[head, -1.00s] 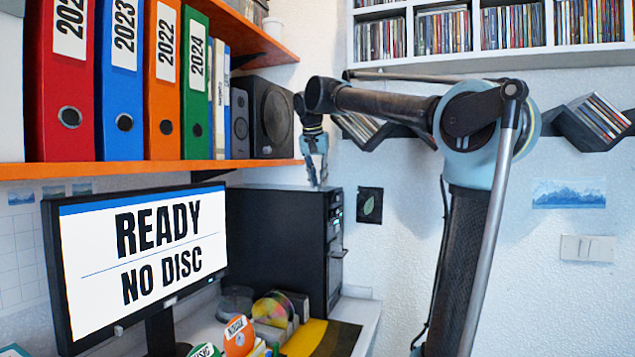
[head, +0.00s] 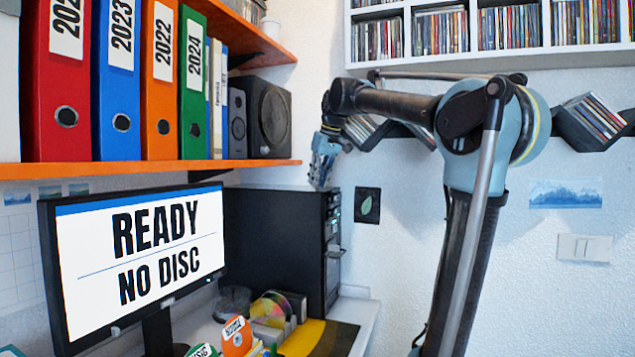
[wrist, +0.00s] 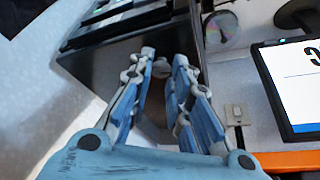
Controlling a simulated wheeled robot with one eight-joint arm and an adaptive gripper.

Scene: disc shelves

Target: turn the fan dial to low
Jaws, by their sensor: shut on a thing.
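My gripper (head: 321,184) points down at the upper front corner of the black computer case (head: 270,240) in the head view. In the wrist view, the two blue-grey fingers (wrist: 164,56) reach over the case (wrist: 130,30) with a narrow gap between them. The fingers are closed on a small part there, which I take for the fan dial; they and the case hide it, so its setting cannot be read. The monitor (head: 140,255) reads "READY NO DISC".
An orange shelf (head: 150,172) with binders and a speaker (head: 268,118) stands left of my gripper. Discs (head: 278,306) and labelled cases lie on the desk before the tower.

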